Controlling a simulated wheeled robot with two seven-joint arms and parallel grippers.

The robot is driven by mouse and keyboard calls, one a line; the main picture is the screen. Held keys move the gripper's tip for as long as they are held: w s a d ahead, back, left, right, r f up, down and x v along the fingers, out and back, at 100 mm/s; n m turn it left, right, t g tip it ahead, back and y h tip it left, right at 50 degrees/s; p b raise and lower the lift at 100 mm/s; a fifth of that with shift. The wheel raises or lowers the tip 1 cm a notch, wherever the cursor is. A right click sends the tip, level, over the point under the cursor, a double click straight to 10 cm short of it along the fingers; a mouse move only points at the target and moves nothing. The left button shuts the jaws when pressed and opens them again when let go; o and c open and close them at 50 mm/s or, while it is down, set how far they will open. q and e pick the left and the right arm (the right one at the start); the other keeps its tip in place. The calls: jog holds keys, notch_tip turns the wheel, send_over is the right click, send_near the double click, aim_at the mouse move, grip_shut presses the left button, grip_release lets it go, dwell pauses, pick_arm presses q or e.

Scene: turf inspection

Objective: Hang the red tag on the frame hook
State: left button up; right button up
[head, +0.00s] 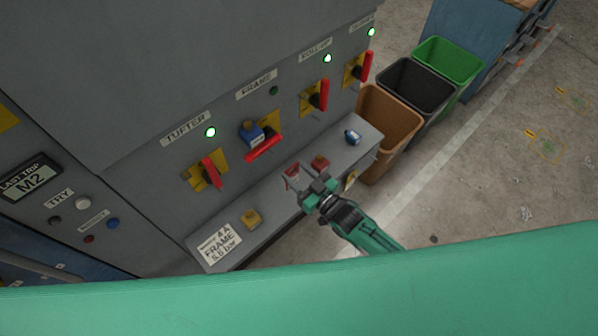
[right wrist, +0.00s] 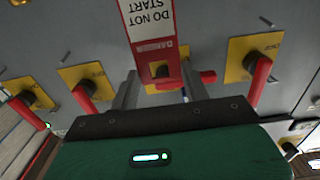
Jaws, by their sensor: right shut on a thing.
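My right gripper (head: 303,186) is shut on the red tag (head: 291,176), in front of the machine panel. In the right wrist view the tag (right wrist: 152,28) stands out between the fingers, with an upside-down white "DO NOT START" field. The FRAME switch (head: 266,147) has a red handle lying across and a blue padlock (head: 250,133) on it. Its yellow plate is partly behind the tag in the wrist view. Small pegs show on the panel there, but I cannot make out the frame hook. The tag appears apart from the panel. My left gripper is out of view.
Red handles of the TUFTER (head: 211,174) and ROLL-UP (head: 323,95) switches stick out. Brown, black and green bins (head: 447,62) stand right.

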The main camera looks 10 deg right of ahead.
aim_at(274, 154)
jog(key=shift+f+b+x, duration=0.25)
jog(key=shift+b+x, duration=0.6)
jog(key=shift+x, duration=0.85)
jog(key=shift+f+b+x, duration=0.25)
jog(key=shift+b+x, duration=0.65)
jog(key=shift+x, duration=0.75)
jog(key=shift+f+b+x, duration=0.2)
jog(key=shift+b+x, duration=0.65)
jog(key=shift+x, duration=0.85)
jog(key=o, duration=1.1)
jog(key=shift+c, duration=0.2)
jog(key=b+v, duration=0.2)
jog(key=v, duration=1.2)
jog(key=shift+w, duration=0.1)
